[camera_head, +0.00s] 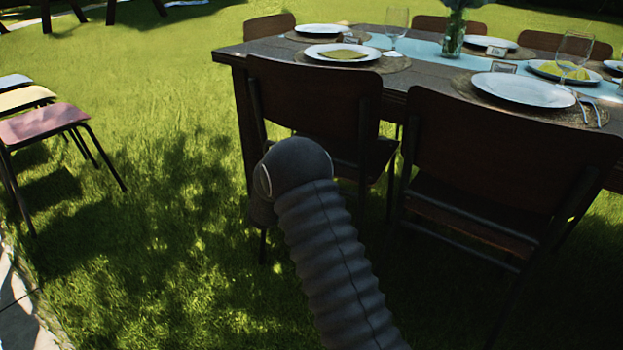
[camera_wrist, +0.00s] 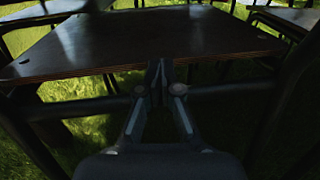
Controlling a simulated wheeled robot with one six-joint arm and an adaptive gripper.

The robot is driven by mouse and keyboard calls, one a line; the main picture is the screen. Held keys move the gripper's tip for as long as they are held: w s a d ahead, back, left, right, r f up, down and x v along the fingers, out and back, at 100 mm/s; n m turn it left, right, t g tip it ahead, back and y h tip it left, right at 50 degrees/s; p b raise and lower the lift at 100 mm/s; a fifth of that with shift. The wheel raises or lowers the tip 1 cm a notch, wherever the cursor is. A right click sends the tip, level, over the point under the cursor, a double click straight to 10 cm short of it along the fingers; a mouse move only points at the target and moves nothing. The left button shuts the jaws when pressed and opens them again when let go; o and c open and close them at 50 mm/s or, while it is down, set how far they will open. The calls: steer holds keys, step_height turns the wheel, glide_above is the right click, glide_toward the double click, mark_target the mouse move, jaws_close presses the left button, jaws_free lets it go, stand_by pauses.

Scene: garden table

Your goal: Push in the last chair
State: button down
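Two dark wooden chairs with metal frames stand on the near side of the table (camera_head: 228,52). The left near chair (camera_head: 318,97) is partly hidden behind my arm. The right near chair (camera_head: 505,150) has its backrest in front of the table edge. The head view does not show the gripper.
The table holds plates (camera_head: 522,90), glasses and a vase (camera_head: 453,32). More chairs (camera_head: 269,26) stand at its far side and end. Several coloured stools (camera_head: 42,122) stand at left beside paving (camera_head: 20,300). The grass between stools and table is clear.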

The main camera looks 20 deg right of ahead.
steer(key=shift+r, duration=0.1)
steer(key=v, duration=1.3)
steer(key=s+d+f+m+g, duration=0.2)
steer(key=s+f+m+g, duration=0.3)
steer(key=s+f, duration=0.2)
steer(key=s+d+r+m+g+y+p, duration=0.1)
steer(key=s+r+m+g+y, duration=0.2)
steer(key=s, duration=0.4)
steer(key=s+d+r+m+g+y+p, duration=0.1)
steer(key=s+r+m+g+y, duration=0.15)
steer(key=s+m, duration=0.35)
steer(key=s+r+m+t+y+p, duration=0.4)
steer(key=s+r+m+y, duration=0.4)
steer(key=s+r, duration=1.3)
step_height(320, 180, up, 3)
steer(key=a+m+p, duration=0.1)
steer(key=m, duration=0.2)
steer(key=shift+r+m+t, duration=0.25)
steer(key=shift+m+t, duration=0.05)
steer(key=shift+t, duration=0.05)
steer(key=shift+y, duration=0.25)
